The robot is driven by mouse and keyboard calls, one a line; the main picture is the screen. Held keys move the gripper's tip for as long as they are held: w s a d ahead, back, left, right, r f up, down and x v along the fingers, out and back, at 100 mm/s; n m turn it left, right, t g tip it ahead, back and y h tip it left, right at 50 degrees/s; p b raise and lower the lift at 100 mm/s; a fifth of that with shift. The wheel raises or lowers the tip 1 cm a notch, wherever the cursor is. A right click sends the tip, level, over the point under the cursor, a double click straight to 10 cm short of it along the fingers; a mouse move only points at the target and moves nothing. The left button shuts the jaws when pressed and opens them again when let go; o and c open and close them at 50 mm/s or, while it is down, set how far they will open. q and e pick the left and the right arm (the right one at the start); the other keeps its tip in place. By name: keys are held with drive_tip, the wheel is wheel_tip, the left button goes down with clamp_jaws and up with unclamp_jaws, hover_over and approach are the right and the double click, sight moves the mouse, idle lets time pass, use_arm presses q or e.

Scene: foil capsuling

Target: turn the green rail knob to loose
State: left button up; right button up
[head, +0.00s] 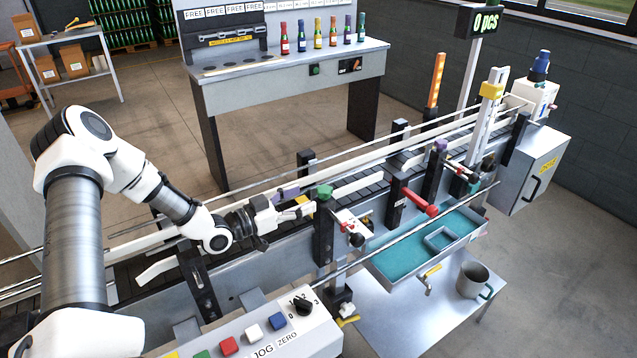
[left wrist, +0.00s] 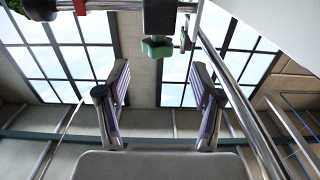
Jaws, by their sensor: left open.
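The green rail knob (head: 324,191) sits on top of a dark post beside the conveyor in the head view. In the left wrist view the green knob (left wrist: 157,48) shows just beyond and between my fingers, near the top of the picture. My left gripper (head: 302,207) reaches in from the left, close to the knob and apart from it. In the left wrist view my left gripper (left wrist: 161,80) has its two fingers spread, with nothing between them. Which way the knob is turned cannot be told. My right gripper does not show.
A purple knob (head: 288,194) stands just left of the green one. Long metal rails and the conveyor (head: 360,187) run behind it. A control box (head: 262,330) with coloured buttons is in front. A teal tray (head: 400,265) and a grey mug (head: 474,281) lie to the right.

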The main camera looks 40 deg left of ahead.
sight(317, 193)
use_arm(q)
drive_tip(key=shift+w+d+r, duration=0.1)
drive_tip(key=shift+w+d, duration=0.15)
drive_tip(key=shift+d, duration=0.1)
drive_tip(key=x, duration=0.6)
drive_tip(key=shift+a, duration=0.25)
drive_tip(key=shift+w+d, duration=0.25)
drive_tip(key=shift+w, duration=0.15)
drive_tip(key=shift+s, duration=0.15)
drive_tip(key=c, duration=1.2)
